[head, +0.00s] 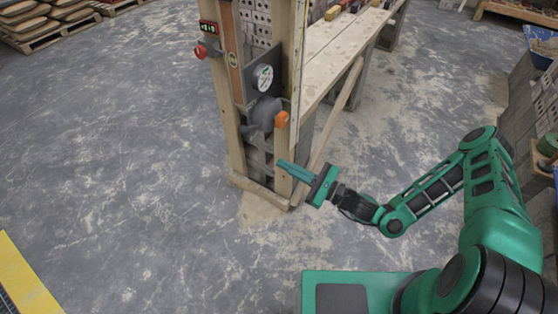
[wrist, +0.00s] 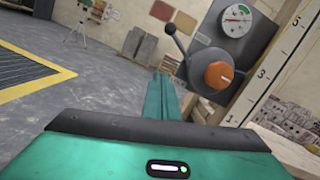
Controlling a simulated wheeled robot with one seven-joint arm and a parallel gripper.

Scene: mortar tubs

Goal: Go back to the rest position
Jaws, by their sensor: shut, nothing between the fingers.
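My gripper (head: 281,164) is shut and empty, held out in front of a wooden post stand in the head view. In the wrist view its closed green fingers (wrist: 161,95) point forward. Just to the right of them in that view is a grey control unit with an orange knob (wrist: 218,75), a dark lever (wrist: 178,42) and a round gauge (wrist: 236,21). In the head view the orange knob (head: 281,119) and the gauge (head: 263,78) sit on the stand above my fingers. I cannot tell how far apart the fingers and the stand are.
A wooden bench (head: 335,45) runs back from the stand. A red button (head: 201,51) and a small display (head: 208,28) are on its left post. Blocks and tubs line the right edge. Sacks on a pallet (head: 40,20) lie at the far left. The grey floor (head: 120,150) at left is clear.

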